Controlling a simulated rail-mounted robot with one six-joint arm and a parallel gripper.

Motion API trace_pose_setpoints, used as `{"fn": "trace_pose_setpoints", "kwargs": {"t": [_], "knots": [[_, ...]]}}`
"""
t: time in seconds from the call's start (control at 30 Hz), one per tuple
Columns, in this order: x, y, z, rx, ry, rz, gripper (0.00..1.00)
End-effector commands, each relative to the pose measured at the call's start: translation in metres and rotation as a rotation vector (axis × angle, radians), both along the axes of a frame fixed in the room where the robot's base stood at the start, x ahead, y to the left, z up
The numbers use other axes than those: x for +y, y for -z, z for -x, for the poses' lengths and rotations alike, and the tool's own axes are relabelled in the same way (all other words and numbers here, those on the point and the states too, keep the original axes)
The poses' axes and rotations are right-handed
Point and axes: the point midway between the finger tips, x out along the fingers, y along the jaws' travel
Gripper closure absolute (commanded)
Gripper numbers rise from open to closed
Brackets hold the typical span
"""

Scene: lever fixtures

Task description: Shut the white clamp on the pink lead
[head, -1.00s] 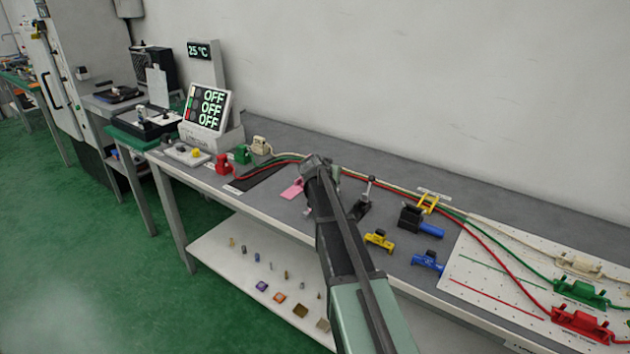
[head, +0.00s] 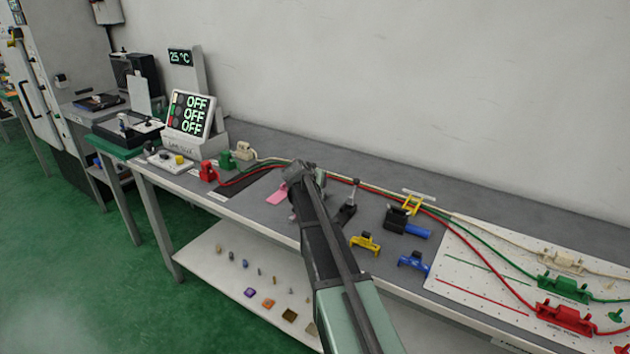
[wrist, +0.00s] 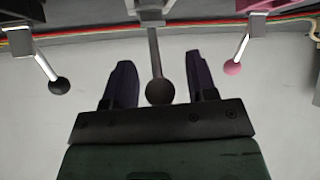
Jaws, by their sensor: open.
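In the wrist view my gripper (wrist: 162,84) is open, its two dark fingers on either side of a black ball knob (wrist: 160,91) on a straight lever. The finger-to-knob contact cannot be told. This lever hangs from a pale bracket (wrist: 151,8), mostly cut off at the top. To its right is a pink fixture (wrist: 263,5) with a pink-knobbed lever (wrist: 233,68). In the head view a pink part (head: 278,194) lies left of my arm's end, which hides the gripper. A cream clamp (head: 563,260) sits on the white board. I see no pink lead; visible leads are red, green and cream.
Another black-knobbed lever (wrist: 58,85) is at the left in the wrist view. A yellow clamp (head: 365,243), a blue clamp (head: 413,263) and a black fixture with a blue handle (head: 408,222) stand right of my arm. The leads run along the bench.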

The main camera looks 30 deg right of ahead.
Motion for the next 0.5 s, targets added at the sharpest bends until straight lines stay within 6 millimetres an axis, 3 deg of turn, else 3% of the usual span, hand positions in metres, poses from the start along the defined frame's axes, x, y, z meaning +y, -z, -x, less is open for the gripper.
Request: {"fn": "trace_pose_setpoints", "kwargs": {"t": [0.3, 0.5], "knots": [[0.043, -0.051, 0.039, 0.000, -0.001, 0.000, 0.48], [0.062, -0.064, 0.054, 0.000, 0.000, 0.000, 0.48]]}}
